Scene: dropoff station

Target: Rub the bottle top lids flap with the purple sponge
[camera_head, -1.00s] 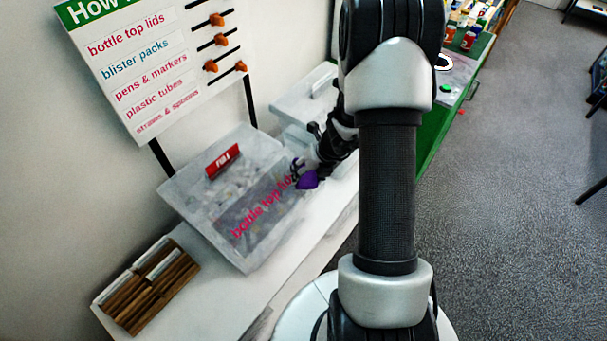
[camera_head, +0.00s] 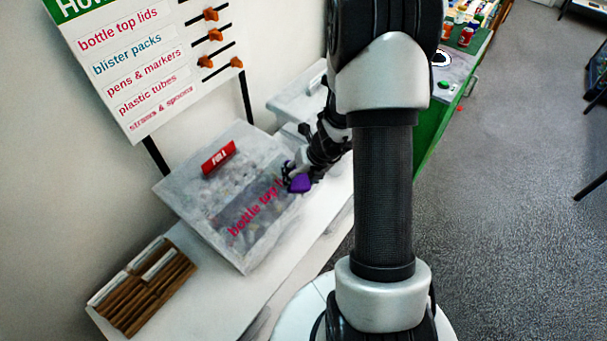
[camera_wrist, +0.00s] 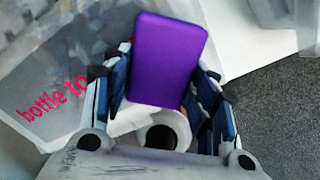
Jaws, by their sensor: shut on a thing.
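The purple sponge (camera_head: 300,184) is held in my gripper (camera_head: 297,176) at the right side of the bottle top lids box (camera_head: 180,186). In the wrist view the sponge (camera_wrist: 166,60) sits between the two fingers of my gripper (camera_wrist: 163,85), which is shut on it. The translucent front flap (camera_head: 245,228) carries the pink words "bottle top lids", partly hidden by the sponge and gripper. In the wrist view the flap (camera_wrist: 60,125) lies to the left of the sponge. I cannot tell whether the sponge touches the flap.
A red "FULL" tag (camera_head: 219,157) stands on the box top. A second pale box (camera_head: 300,103) is behind my arm. A brown slatted holder (camera_head: 150,290) sits at the left on the white table (camera_head: 262,290). A sign board (camera_head: 135,60) rises behind.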

